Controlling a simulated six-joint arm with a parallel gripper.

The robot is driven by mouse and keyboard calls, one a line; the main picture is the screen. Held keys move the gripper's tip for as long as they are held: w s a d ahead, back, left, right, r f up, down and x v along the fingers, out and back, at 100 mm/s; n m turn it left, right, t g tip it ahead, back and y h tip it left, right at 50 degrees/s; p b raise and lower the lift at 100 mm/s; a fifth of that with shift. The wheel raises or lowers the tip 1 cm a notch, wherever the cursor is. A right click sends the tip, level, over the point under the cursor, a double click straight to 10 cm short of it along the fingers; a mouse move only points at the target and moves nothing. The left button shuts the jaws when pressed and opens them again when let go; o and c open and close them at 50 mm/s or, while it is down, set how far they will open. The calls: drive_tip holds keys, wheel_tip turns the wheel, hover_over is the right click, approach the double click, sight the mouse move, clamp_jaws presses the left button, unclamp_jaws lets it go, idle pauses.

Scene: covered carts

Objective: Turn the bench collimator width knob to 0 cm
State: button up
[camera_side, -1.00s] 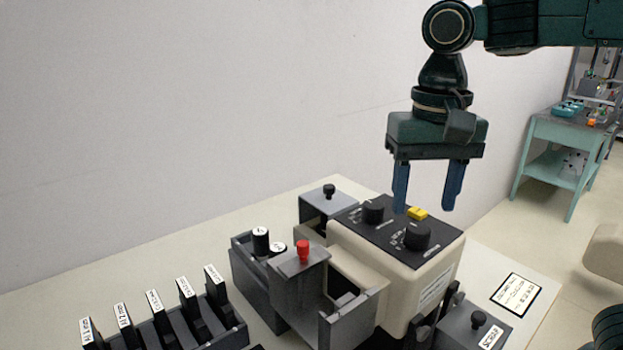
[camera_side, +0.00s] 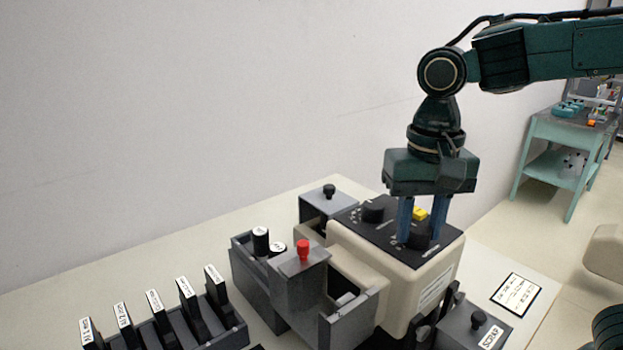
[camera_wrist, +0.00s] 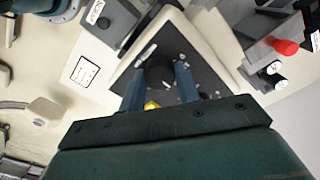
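A beige box with a black top panel (camera_side: 385,232) stands on the bench. It carries two black knobs and a yellow block (camera_side: 420,214). My gripper (camera_side: 421,238) points straight down over the front knob (camera_side: 419,240), with one finger on each side of it and the fingers drawn in close. The wrist view also shows this knob (camera_wrist: 160,69) between the fingertips. The rear knob (camera_side: 373,211) stands free to the left of the fingers. The scale marks are too small to read, and the knob's pointer is hard to make out.
A grey holder with a red knob (camera_side: 303,247) and a rack of labelled slabs (camera_side: 160,325) stand to the left. A grey block labelled scrap (camera_side: 470,328) is at the front right. A written card (camera_side: 516,294) lies on the bench at right.

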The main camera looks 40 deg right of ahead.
sight(419, 228)
drive_tip(key=shift+n, duration=0.5)
drive_tip(key=shift+c, duration=0.4)
drive_tip(key=shift+n, duration=1.2)
drive_tip(key=n, duration=0.4)
drive_tip(key=shift+n, duration=0.3)
drive_tip(key=n, duration=0.3)
drive_tip(key=shift+n, duration=2.1)
drive_tip(key=o, duration=1)
drive_tip(key=shift+r, duration=6.95)
